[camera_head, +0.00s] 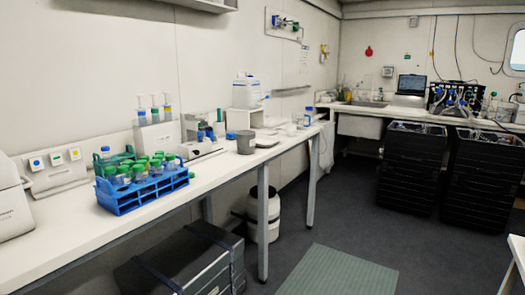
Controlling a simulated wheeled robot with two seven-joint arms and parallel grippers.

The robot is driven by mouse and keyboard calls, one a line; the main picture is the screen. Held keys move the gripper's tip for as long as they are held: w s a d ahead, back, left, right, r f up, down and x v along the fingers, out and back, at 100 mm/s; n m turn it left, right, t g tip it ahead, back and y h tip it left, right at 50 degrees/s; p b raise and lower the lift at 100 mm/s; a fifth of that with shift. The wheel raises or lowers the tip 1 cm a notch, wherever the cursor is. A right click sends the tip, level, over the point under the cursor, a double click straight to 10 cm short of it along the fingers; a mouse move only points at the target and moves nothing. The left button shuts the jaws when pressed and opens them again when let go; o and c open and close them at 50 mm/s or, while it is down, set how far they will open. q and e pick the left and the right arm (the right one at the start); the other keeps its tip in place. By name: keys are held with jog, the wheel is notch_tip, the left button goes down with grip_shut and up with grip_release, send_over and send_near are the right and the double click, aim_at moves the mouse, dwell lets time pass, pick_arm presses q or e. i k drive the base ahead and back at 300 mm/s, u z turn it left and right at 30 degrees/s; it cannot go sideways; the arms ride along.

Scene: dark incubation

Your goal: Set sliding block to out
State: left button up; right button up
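No part clearly shows itself as the sliding block in the head view. A small wall panel (283,23) with blue and silver fittings hangs high on the left wall. A white bench device (200,142) with a blue part stands on the long bench. A control panel (55,167) with blue, green and yellow squares leans against the wall at the left. I cannot tell whether the block belongs to any of these. Neither of my grippers is in view.
The long white bench (110,226) runs along the left wall. A blue rack (145,191) of green-capped tubes stands near its front edge. A dark case (180,262) lies underneath. Stacked black crates (412,165) stand at the back. The floor around the green mat (338,272) is clear.

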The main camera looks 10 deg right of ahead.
aim_at(191, 150)
jog(key=z, duration=1.25)
jog(key=i, duration=2.8)
jog(key=u, duration=1.9)
